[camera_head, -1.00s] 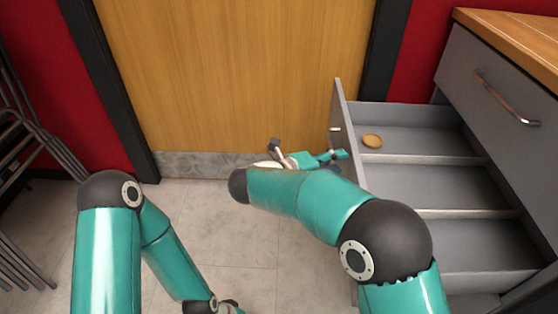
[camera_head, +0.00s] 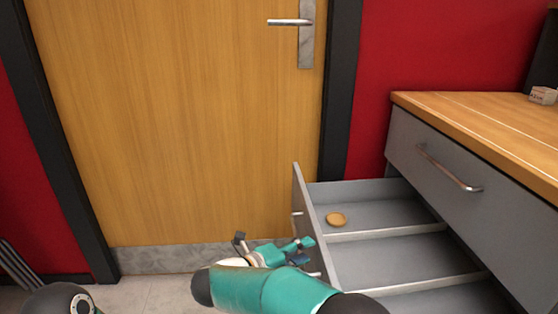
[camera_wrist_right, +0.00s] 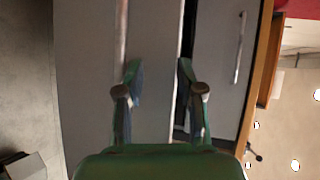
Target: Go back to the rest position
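My right gripper (camera_head: 304,251) is low beside the outer face of the open grey drawer (camera_head: 303,228) in the head view. In the right wrist view, its two fingers (camera_wrist_right: 158,68) stand apart with nothing between them, over grey drawer surfaces. I cannot tell whether it touches the drawer front. My right arm reaches in from the bottom of the head view. Of my left arm only a dark joint shows at the bottom left, and the left gripper is out of view.
The drawer has several compartments. A wooden door (camera_head: 180,120) closes the back.

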